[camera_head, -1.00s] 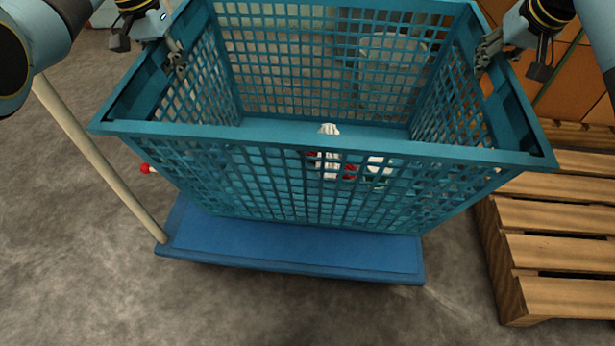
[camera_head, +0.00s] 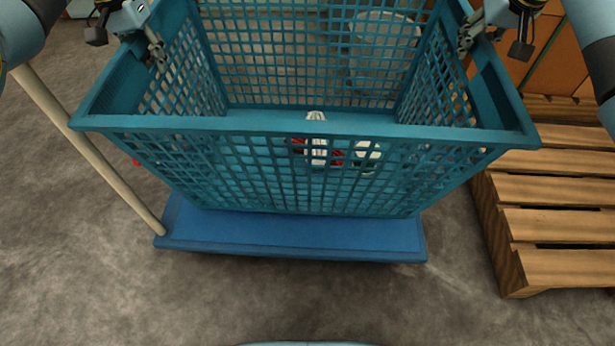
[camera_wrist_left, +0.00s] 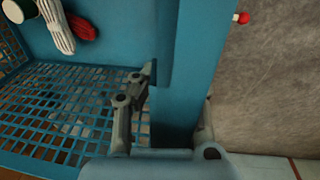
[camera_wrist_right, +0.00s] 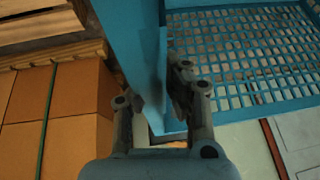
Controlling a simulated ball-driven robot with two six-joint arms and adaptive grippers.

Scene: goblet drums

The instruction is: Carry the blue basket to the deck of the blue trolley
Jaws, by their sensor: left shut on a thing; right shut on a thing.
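The blue basket (camera_head: 310,130) is a large teal lattice crate, held upright between my two grippers. In the head view it overlaps the deck of the blue trolley (camera_head: 290,236); I cannot tell whether its base touches the deck. My left gripper (camera_head: 158,55) is shut on the basket's left rim, and the left wrist view shows its fingers (camera_wrist_left: 165,120) either side of the wall. My right gripper (camera_head: 466,38) is shut on the right rim, also seen in the right wrist view (camera_wrist_right: 160,105). White and red items (camera_head: 318,152) lie inside the basket.
A pale trolley pole (camera_head: 95,155) rises at the deck's left end. A wooden pallet (camera_head: 560,210) stands at the right, close to the deck. Orange boxes (camera_wrist_right: 75,105) are beyond the right gripper. Grey floor in front is clear.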

